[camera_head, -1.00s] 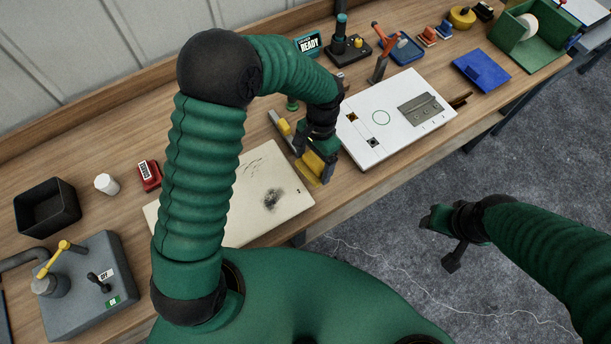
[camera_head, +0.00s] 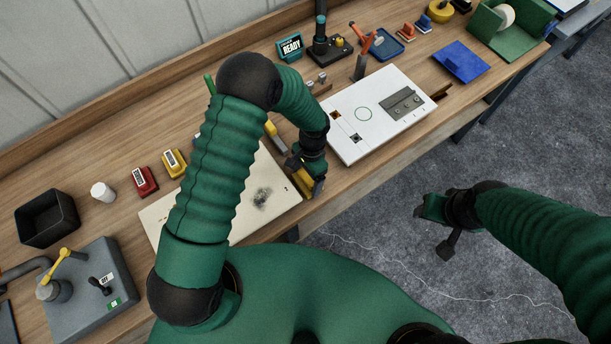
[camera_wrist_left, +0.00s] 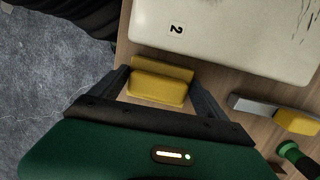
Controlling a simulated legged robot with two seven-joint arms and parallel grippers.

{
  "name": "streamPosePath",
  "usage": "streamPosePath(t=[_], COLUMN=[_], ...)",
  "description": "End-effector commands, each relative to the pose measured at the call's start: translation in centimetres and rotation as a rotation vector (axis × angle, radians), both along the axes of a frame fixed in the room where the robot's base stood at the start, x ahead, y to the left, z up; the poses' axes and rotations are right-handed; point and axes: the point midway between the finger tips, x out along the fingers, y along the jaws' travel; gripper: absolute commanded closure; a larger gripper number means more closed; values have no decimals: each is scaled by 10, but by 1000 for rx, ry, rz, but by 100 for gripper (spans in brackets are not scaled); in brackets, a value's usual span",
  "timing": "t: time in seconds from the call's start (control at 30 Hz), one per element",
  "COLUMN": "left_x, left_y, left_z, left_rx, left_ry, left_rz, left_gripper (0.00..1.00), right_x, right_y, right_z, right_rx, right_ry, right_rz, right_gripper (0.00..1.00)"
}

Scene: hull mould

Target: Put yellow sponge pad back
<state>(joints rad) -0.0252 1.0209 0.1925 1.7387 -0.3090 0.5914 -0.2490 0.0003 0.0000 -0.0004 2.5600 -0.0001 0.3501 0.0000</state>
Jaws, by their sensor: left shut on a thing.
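The yellow sponge pad (camera_wrist_left: 158,86) sits between the two fingers of my left gripper (camera_wrist_left: 160,92) in the left wrist view. In the head view, my left gripper (camera_head: 311,186) points down at the right end of the cream panel (camera_head: 238,220), with the yellow pad (camera_head: 302,181) showing beside its fingers. The gripper is shut on the pad. The pad is just off the panel's edge in the wrist view; whether it touches the bench is unclear. My right gripper (camera_head: 436,226) hangs over the floor, away from the bench, with its jaws too unclear to judge.
A grey block with a yellow end (camera_head: 275,137) lies behind the left gripper. A white board (camera_head: 378,112) lies to its right. Yellow (camera_head: 174,163) and red (camera_head: 145,182) labelled blocks stand behind the panel, left of my arm. A black bin (camera_head: 47,218) stands at far left.

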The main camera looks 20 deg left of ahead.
Motion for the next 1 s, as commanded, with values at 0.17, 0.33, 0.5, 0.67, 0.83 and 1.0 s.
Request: streamPosePath(t=[0.17,0.33,0.5,0.67,0.83,1.0], left_x=[0,0,1,8,16,20], left_y=[6,8,4,0,-1,0], left_z=[-3,-3,4,36,81,110], left_rx=[-5,-6,-2,0,0,-2], left_ry=[1,2,-2,-6,-6,-2], left_rz=[3,3,2,3,4,3], left_gripper=[1,0,0,0,0,0], right_x=[0,0,0,0,0,0], right_y=[0,0,0,0,0,0], right_z=[-2,-2,-1,-13,-23,-28], right_rx=[0,0,0,0,0,0], right_ry=[0,0,0,0,0,0], right_rz=[0,1,1,1,0,0], right_gripper=[48,48,48,48,48,48])
